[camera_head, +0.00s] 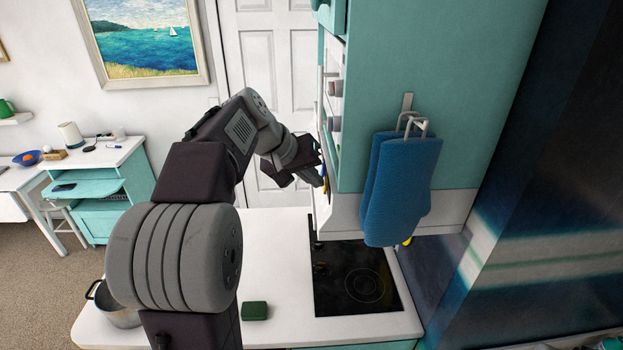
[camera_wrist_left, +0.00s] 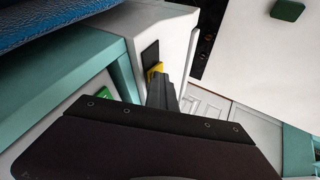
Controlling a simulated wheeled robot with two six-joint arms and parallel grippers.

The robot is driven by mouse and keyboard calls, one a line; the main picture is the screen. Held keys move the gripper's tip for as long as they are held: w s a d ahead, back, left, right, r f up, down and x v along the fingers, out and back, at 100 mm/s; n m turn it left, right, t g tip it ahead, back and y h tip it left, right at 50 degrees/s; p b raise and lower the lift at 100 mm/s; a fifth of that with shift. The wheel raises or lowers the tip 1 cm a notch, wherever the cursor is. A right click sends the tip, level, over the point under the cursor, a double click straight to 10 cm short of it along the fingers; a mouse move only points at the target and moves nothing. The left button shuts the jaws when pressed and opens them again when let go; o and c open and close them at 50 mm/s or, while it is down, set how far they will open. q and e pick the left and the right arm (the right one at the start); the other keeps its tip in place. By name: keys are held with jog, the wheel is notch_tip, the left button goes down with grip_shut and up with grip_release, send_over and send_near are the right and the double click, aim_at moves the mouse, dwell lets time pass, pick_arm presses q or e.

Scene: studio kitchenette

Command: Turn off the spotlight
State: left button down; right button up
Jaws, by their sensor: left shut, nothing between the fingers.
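My left gripper (camera_head: 318,178) is shut and empty at the left face of the white hood (camera_head: 345,212) under the teal cabinet. In the left wrist view the shut fingertips (camera_wrist_left: 157,88) are right at a small yellow switch (camera_wrist_left: 154,71) on a dark plate on the white panel. They cover part of the switch; I cannot tell whether they touch it. My right gripper is out of view.
The teal cabinet (camera_head: 440,80) stands close beside the gripper, with blue oven mitts (camera_head: 400,190) hanging on it. Below are the black cooktop (camera_head: 335,265), white counter (camera_head: 275,240), green sponge (camera_head: 255,310) and a metal pot (camera_head: 118,315). Open space lies left of the hood.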

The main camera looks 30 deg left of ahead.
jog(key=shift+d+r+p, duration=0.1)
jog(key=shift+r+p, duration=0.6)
